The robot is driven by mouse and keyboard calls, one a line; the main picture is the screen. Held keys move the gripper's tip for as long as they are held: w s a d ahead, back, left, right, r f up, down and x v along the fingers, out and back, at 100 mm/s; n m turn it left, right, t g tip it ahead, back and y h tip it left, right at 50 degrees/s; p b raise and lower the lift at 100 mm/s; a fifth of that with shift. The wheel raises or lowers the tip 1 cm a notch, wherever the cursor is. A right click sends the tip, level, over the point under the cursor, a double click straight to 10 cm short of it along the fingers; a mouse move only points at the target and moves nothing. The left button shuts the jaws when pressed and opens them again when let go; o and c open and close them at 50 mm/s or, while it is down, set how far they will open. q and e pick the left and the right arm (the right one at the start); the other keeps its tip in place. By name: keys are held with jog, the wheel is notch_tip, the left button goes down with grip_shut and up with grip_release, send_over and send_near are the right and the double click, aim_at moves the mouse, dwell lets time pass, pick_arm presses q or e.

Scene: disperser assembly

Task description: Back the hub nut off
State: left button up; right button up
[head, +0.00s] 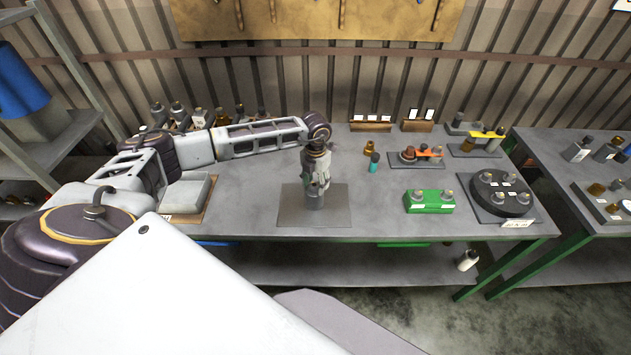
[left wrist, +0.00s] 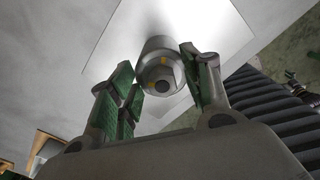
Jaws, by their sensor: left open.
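A grey metal cylinder (head: 314,201) stands upright on a square grey plate (head: 290,214) at the front middle of the bench. In the left wrist view its round end (left wrist: 162,75) faces the camera, with small yellow marks and a dark centre. I cannot tell a separate hub nut apart from it. My left gripper (head: 316,183) points down at the top of the cylinder. In the left wrist view its green-padded fingers (left wrist: 157,65) are spread on either side of the cylinder, with a gap visible at the left. My right gripper is not in view.
A green block (head: 429,203) and a round black holder (head: 502,194) are to the right. Bare bench surrounds the plate.

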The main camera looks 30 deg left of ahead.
pick_arm(q)
jog(key=shift+c, duration=0.7)
jog(key=c, duration=0.9)
